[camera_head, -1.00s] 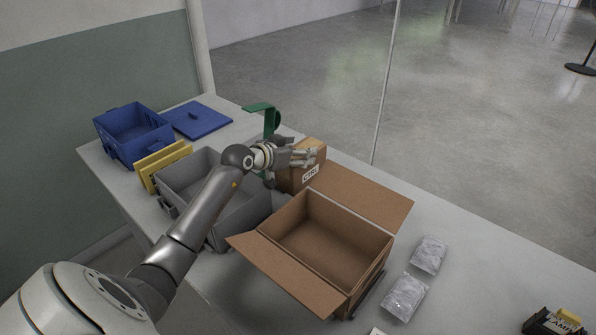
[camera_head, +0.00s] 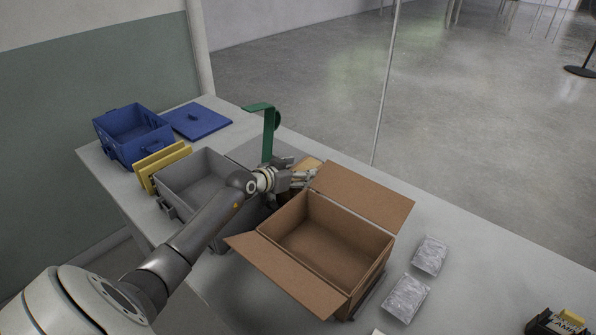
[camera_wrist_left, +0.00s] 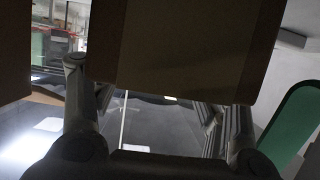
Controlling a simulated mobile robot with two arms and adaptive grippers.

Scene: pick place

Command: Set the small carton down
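The small carton (camera_head: 309,164) is brown and mostly hidden behind my left gripper (camera_head: 294,178) and the open box's flap in the head view. It fills the upper middle of the left wrist view (camera_wrist_left: 185,50). My left gripper's fingers are on either side of it and appear closed on it. The carton is low, beside the far left side of the large open box (camera_head: 335,245). I cannot tell whether its underside touches the table. My right gripper is not in view.
A grey crate (camera_head: 180,184), yellow panels (camera_head: 160,165), a blue crate (camera_head: 130,125) and a blue lid (camera_head: 197,121) are at left. A green stand (camera_head: 268,135) rises just behind the gripper. Two silvery packets (camera_head: 405,298) lie right of the empty box.

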